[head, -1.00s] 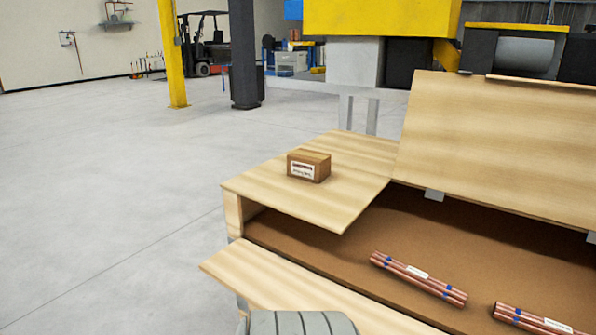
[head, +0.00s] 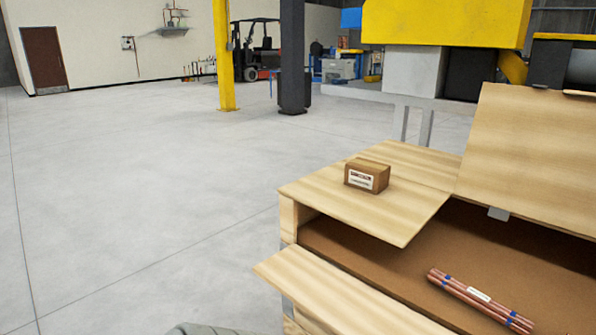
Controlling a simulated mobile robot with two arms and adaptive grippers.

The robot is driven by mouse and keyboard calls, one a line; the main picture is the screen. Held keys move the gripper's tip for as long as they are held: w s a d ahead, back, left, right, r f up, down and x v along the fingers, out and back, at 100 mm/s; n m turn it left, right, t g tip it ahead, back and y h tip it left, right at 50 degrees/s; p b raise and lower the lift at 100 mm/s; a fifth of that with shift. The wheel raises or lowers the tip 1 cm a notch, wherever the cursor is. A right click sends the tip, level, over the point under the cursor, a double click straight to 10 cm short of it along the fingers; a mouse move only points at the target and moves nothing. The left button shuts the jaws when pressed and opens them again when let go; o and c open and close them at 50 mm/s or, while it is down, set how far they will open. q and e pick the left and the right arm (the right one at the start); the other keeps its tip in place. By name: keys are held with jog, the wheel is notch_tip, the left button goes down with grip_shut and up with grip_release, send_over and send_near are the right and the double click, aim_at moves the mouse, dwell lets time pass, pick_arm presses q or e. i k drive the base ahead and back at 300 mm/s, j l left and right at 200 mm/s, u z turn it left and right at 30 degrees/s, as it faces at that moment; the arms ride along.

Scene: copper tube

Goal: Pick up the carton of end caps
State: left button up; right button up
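A small brown carton (head: 367,175) with a white label on its front sits on the flat wooden panel (head: 318,192) at the left end of a large wooden crate. It stands upright and nothing touches it but the panel. The label is too small to read as end caps. Neither of my grippers shows in the head view. A grey rounded part at the bottom edge, left of the crate, seems to be mine.
The crate's brown interior (head: 370,250) holds a bundle of copper tubes (head: 480,298). A raised lid (head: 530,150) stands at the right, and a lowered front board (head: 330,295) juts out. A yellow machine (head: 440,20) stands behind. The grey floor (head: 130,210) at left is open.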

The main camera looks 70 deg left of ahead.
aim_at(366, 175)
jog(key=u, duration=0.45)
jog(key=i+u, duration=0.1)
jog(key=u, duration=0.35)
jog(key=i+u, duration=0.1)
jog(key=u, duration=0.75)
jog(key=i+j+u, duration=0.1)
